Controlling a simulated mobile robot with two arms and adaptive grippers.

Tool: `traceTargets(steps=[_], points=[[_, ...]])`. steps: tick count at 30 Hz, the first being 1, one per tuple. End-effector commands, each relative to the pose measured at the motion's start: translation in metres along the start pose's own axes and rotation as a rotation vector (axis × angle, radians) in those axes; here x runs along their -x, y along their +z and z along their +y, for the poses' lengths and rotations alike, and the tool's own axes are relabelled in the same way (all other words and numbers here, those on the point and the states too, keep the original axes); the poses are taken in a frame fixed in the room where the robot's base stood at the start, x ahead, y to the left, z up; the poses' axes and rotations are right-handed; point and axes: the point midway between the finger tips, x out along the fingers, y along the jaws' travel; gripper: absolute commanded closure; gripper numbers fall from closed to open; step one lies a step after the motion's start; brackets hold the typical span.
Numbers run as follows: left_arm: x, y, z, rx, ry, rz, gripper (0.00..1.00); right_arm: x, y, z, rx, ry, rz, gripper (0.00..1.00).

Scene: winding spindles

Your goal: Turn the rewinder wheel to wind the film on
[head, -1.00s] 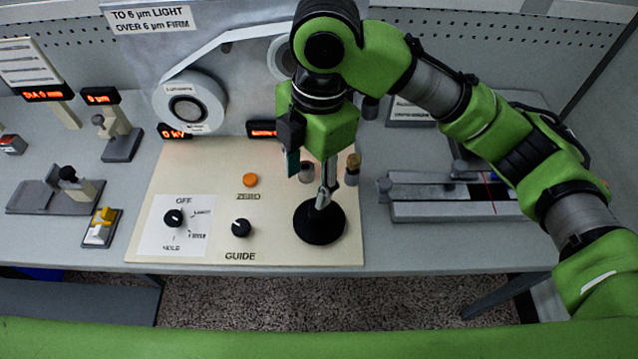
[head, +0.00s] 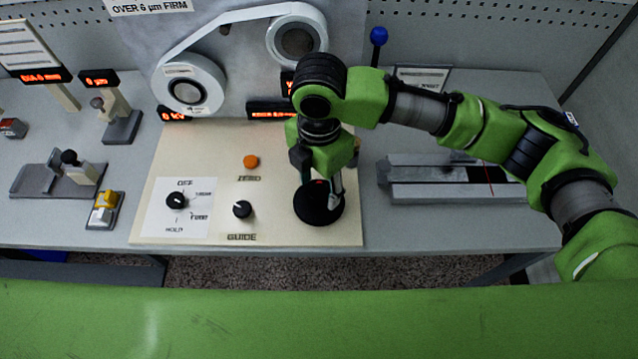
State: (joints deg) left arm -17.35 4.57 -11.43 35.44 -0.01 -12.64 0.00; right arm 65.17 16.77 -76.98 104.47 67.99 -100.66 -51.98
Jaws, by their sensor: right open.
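The round black rewinder wheel (head: 318,208) lies flat on the cream panel, right of the GUIDE knob. My right gripper (head: 321,187) points down over it, open, with its fingers low at the wheel's far part. I cannot tell whether they touch it. The gripper body hides the wheel's far edge. White film (head: 228,33) runs from the left reel (head: 188,91) up to the right reel (head: 297,40). My left gripper is not in view.
The panel also has an orange ZERO button (head: 251,162), a GUIDE knob (head: 242,209) and a selector knob (head: 176,201). A grey slide fixture (head: 440,182) stands to the right, below my right arm. A blue-topped lever (head: 378,37) rises behind.

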Motion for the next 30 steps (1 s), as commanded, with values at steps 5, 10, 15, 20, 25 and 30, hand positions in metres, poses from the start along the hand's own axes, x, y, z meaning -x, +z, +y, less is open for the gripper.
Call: traceTargets(steps=[5,10,15,20,25,30], points=[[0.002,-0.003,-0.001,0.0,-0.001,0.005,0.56,-0.011,0.0,0.0,0.001,0.0,0.0,0.53],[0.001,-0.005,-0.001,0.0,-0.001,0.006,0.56,-0.012,0.0,0.0,0.001,0.001,0.0,0.53],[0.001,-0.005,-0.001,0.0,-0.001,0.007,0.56,-0.012,0.0,0.0,0.001,0.001,0.0,0.71],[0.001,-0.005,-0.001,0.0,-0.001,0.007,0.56,-0.011,0.0,0.0,0.0,0.001,0.0,0.92],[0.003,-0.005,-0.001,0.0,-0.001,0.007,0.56,-0.011,0.0,0.0,-0.007,0.0,0.0,0.92],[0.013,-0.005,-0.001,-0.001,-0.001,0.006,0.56,-0.008,0.0,0.0,-0.05,-0.001,0.002,0.92]])
